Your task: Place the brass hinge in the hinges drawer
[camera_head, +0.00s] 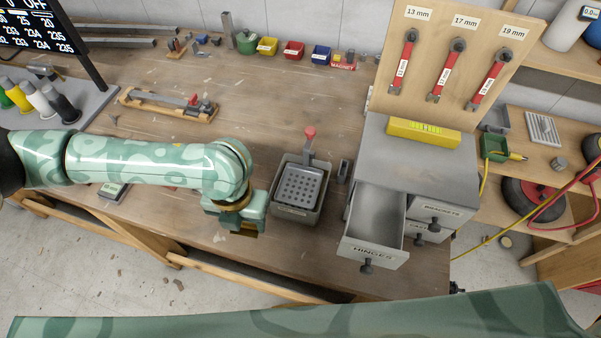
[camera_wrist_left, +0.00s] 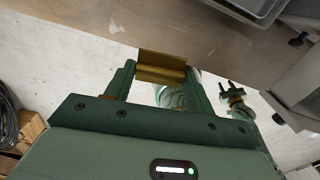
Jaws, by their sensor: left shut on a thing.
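My left gripper (camera_head: 240,226) is shut on the brass hinge (camera_wrist_left: 162,66), which sits between the fingertips in the left wrist view. In the head view the gripper is over the bench's front edge, left of the grey bin. Most of the hinge is hidden there by the gripper. The drawer labelled HINGES (camera_head: 385,256) is pulled open, and its visible inside looks empty. It is to the right of my left gripper, with the grey bin between them.
A grey bin (camera_head: 282,212) with a perforated scoop and red-knobbed handle stands between gripper and drawer. The grey cabinet (camera_head: 400,150) has other drawers (camera_head: 432,212), one labelled BRACKETS. A wrench board (camera_head: 455,60) rises behind. My right arm crosses the bottom of the head view.

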